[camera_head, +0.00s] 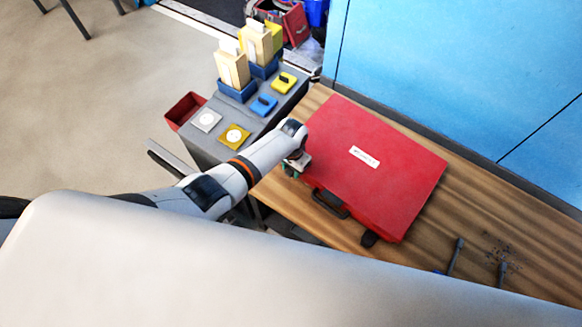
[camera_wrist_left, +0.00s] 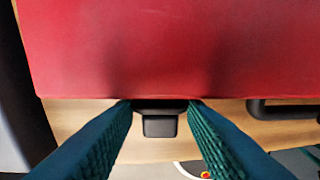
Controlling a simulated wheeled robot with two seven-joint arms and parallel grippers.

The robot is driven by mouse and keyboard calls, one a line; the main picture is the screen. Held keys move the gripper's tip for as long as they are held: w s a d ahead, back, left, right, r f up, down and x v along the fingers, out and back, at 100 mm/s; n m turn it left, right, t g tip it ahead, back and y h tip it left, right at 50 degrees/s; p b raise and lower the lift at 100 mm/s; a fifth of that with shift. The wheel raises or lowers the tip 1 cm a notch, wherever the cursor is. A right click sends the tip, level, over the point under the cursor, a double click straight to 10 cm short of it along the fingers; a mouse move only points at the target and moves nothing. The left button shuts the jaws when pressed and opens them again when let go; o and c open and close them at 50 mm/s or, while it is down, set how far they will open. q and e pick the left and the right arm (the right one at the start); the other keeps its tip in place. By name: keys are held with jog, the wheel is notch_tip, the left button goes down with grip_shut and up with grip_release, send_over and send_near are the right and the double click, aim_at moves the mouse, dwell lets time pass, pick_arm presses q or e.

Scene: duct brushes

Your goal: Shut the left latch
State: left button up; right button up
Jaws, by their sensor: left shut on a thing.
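A closed red case (camera_head: 400,170) with a white label lies on the wooden bench; its red lid fills the top of the left wrist view (camera_wrist_left: 160,45). My left gripper (camera_head: 296,166) is at the left end of the case's front edge. In the wrist view its green-padded fingers (camera_wrist_left: 160,104) are on either side of the black left latch (camera_wrist_left: 160,126), shut on it. The latch sticks out from the edge; whether it is fastened cannot be told. In the head view the gripper hides it. The right latch (camera_head: 370,239) juts out black from the front edge. My right gripper is out of view.
The black handle (camera_head: 330,204) lies between the latches. A grey stand (camera_head: 210,145) with blue and yellow blocks is to the left. Two dark brushes (camera_head: 455,256) lie on the bench (camera_head: 480,215) at right. Blue panels (camera_head: 450,70) stand behind.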

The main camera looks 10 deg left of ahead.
pick_arm(q)
jog(key=o, duration=0.7)
jog(key=shift+f, duration=0.1)
notch_tip(320, 180, up, 12)
jog(key=shift+w+p, duration=0.1)
jog(key=shift+p, duration=1)
